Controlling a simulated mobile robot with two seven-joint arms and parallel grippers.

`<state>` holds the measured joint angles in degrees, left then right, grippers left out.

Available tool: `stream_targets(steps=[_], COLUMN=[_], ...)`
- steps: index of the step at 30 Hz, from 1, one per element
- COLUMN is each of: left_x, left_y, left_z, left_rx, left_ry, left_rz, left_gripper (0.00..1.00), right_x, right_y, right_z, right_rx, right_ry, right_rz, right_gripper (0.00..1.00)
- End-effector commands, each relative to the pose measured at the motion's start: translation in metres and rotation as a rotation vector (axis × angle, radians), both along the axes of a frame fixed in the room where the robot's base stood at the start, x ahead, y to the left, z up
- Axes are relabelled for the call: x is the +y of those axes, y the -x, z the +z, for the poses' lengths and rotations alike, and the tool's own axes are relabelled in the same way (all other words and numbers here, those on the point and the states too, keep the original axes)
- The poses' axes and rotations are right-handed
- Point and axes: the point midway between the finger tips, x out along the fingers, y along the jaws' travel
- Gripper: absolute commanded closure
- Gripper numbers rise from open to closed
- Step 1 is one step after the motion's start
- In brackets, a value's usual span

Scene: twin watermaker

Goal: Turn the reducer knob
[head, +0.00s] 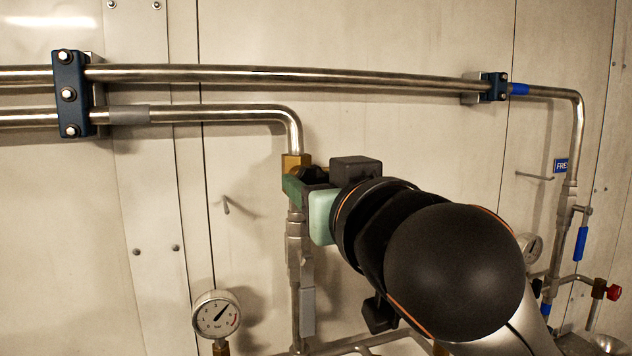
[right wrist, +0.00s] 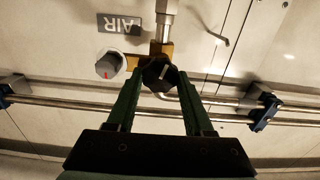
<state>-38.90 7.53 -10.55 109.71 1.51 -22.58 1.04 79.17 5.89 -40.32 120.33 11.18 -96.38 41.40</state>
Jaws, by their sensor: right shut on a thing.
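The reducer knob (right wrist: 160,76) is black and many-sided with a pale mark on its face. It sits in front of a brass reducer body (right wrist: 166,48) on a vertical steel pipe. My right gripper (right wrist: 159,84) has its two green fingers on either side of the knob and is shut on it. In the head view, my right gripper (head: 302,188) reaches the knob (head: 312,173) just below the brass fitting (head: 296,162); the hand and dark wrist hide much of the area behind. My left gripper is in neither view.
Steel pipes (head: 300,75) run along the pale wall panels, held by blue clamps (head: 69,95). A pressure gauge (head: 217,314) is at lower left. A round grey dial with a red mark (right wrist: 108,66) and an AIR label (right wrist: 120,24) are beside the reducer. A blue-handled valve (head: 581,243) is at right.

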Motion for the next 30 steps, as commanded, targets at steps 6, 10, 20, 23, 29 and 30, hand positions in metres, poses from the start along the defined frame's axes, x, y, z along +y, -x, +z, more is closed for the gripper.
stream_targets(steps=[6, 10, 20, 23, 29, 30], left_x=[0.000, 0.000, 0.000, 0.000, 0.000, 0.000], left_y=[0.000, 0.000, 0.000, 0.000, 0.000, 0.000], left_z=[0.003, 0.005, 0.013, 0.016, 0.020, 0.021], left_rx=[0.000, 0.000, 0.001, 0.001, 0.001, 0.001], left_ry=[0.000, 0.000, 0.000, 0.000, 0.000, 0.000], left_rz=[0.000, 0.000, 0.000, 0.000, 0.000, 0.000], left_gripper=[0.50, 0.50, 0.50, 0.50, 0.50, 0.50], right_x=[0.000, 0.000, 0.002, 0.002, 0.003, 0.003], right_y=[0.000, 0.000, 0.001, 0.001, 0.001, 0.001], right_z=[0.001, 0.001, 0.002, 0.002, 0.001, 0.001], right_rx=[-0.033, -0.065, -0.162, -0.191, -0.243, -0.252], right_ry=[0.096, 0.192, 0.488, 0.578, 0.736, 0.765], right_rz=[-0.001, -0.002, -0.001, -0.001, 0.000, -0.001], right_gripper=[1.00, 1.00, 1.00, 1.00, 1.00, 1.00])
